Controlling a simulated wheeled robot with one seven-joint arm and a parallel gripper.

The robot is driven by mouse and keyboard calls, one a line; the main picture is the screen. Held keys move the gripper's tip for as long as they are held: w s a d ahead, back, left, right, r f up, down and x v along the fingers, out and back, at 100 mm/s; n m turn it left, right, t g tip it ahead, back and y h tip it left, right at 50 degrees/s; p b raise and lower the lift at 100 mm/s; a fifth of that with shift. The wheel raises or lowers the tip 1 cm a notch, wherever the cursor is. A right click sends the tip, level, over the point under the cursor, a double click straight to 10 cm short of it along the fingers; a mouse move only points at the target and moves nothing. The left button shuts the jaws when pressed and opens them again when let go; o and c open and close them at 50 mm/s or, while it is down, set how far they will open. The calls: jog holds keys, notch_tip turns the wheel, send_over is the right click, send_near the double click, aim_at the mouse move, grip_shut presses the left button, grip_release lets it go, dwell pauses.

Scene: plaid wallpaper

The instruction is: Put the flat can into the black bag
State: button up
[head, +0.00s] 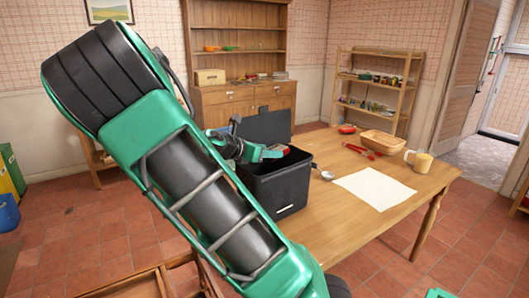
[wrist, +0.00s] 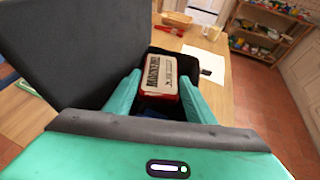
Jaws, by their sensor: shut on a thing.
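The black bag (head: 280,190) stands box-shaped on the wooden table with its lid (head: 262,126) open; the lid fills the left of the wrist view (wrist: 65,50). My gripper (head: 272,153) is over the bag's opening. In the wrist view, the flat can (wrist: 161,76), white-topped with dark lettering and a red side, sits between the two green fingers (wrist: 159,92). They are shut on it. The can is mostly hidden by my gripper in the head view. The dark inside of the bag shows around the can; its height above the bag's floor is unclear.
The table's front right part is clear. Shelves (head: 375,90) stand behind.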

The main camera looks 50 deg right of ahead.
dwell(0.3)
jog(key=o, duration=1.2)
jog(key=v, duration=1)
jog(key=shift+w+a+r, duration=0.1)
jog(key=shift+a, duration=0.3)
